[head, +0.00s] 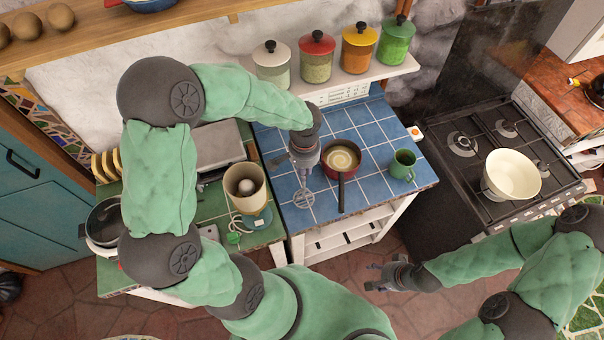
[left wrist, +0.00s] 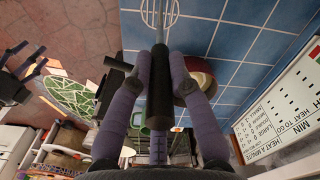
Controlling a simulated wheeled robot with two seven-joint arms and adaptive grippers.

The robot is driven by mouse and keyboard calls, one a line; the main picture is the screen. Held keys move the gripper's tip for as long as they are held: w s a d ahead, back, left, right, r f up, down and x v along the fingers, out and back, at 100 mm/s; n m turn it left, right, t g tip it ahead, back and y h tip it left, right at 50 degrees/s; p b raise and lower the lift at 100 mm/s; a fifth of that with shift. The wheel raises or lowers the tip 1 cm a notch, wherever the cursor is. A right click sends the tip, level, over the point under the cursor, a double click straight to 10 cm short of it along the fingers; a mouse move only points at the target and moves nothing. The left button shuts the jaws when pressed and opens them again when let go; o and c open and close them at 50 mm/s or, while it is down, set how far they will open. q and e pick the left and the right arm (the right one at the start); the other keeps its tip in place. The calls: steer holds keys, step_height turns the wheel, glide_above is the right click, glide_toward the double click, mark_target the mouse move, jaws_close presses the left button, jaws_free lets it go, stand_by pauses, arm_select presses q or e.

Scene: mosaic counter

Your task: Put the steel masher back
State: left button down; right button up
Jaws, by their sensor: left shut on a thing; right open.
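The steel masher (head: 303,198) has a round wire head and a dark handle. My left gripper (head: 305,168) is shut on it over the blue tiled counter (head: 277,140), with the masher's head pointing down. In the left wrist view the masher's black handle (left wrist: 159,95) lies between the two fingers of my left gripper (left wrist: 160,62), and its steel shaft runs out beyond them. I cannot tell whether the head touches the tiles. My right gripper (head: 385,278) is open and empty, low in front of the counter.
A red pan (head: 326,150) with pale contents stands just right of the masher, its handle toward me. A green mug (head: 403,165) is further right. A beige container (head: 238,201) with something round inside stands left. Lidded jars (head: 317,62) line the shelf behind; a cream bowl (head: 511,176) is on the stove.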

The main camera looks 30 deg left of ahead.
arm_select(q)
steer(key=shift+a+f, duration=0.35)
steer(key=shift+f, duration=0.15)
steer(key=shift+w+f, duration=0.15)
steer(key=shift+f, duration=1.4)
steer(key=shift+f, duration=0.1)
steer(key=c, duration=1.1)
jaws_free()
steer(key=shift+c, duration=0.2)
